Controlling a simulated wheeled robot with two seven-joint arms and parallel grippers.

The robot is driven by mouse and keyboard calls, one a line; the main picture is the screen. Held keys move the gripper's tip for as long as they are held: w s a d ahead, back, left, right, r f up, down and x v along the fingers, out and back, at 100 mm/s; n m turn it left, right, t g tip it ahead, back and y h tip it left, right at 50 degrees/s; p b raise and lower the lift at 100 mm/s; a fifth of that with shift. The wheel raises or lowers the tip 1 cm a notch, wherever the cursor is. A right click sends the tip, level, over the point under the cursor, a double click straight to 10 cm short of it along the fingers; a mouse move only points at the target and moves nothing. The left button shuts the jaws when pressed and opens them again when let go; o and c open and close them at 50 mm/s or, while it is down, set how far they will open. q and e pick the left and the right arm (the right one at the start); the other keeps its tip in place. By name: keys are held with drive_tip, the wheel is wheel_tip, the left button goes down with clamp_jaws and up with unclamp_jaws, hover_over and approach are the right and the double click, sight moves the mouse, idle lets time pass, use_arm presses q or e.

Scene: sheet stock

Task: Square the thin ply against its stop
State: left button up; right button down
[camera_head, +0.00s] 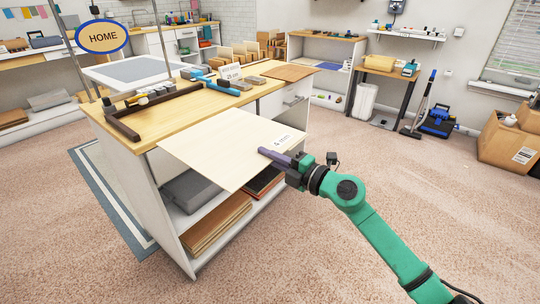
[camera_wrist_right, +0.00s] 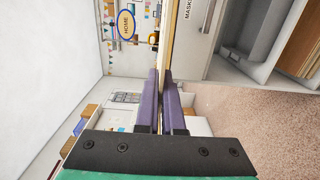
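The thin ply (camera_head: 215,150) is a pale sheet with a "4 mm" label, roughly level at the workbench's front edge. Much of it juts out past that edge. A dark brown angled bar (camera_head: 123,129), apparently the stop, lies on the bench top behind and left of the sheet. Bare bench top shows between them. My right gripper (camera_head: 272,155) is at the sheet's right corner, by the label. In the right wrist view its purple fingers (camera_wrist_right: 163,100) are closed on both faces of the ply (camera_wrist_right: 167,35). My left gripper is not in view.
The workbench (camera_head: 165,118) carries blue and grey tools (camera_head: 215,80), a small sign (camera_head: 230,72) and a brown board (camera_head: 288,72). Its lower shelf holds stacked sheets (camera_head: 215,222). Open carpet (camera_head: 370,160) lies to the right. Cardboard boxes (camera_head: 508,143) stand at far right.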

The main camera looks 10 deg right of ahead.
sight(231, 138)
drive_tip(key=shift+w, duration=0.1)
drive_tip(key=shift+p+x, duration=0.3)
drive_tip(key=shift+x, duration=3.55)
drive_tip(key=shift+f+b+x, duration=0.2)
drive_tip(key=shift+b+x, duration=0.2)
drive_tip(key=shift+x, duration=0.9)
drive_tip(key=shift+f+b+x, duration=0.2)
drive_tip(key=shift+b+x, duration=0.15)
drive_tip(key=shift+x, duration=0.9)
drive_tip(key=shift+a, duration=0.1)
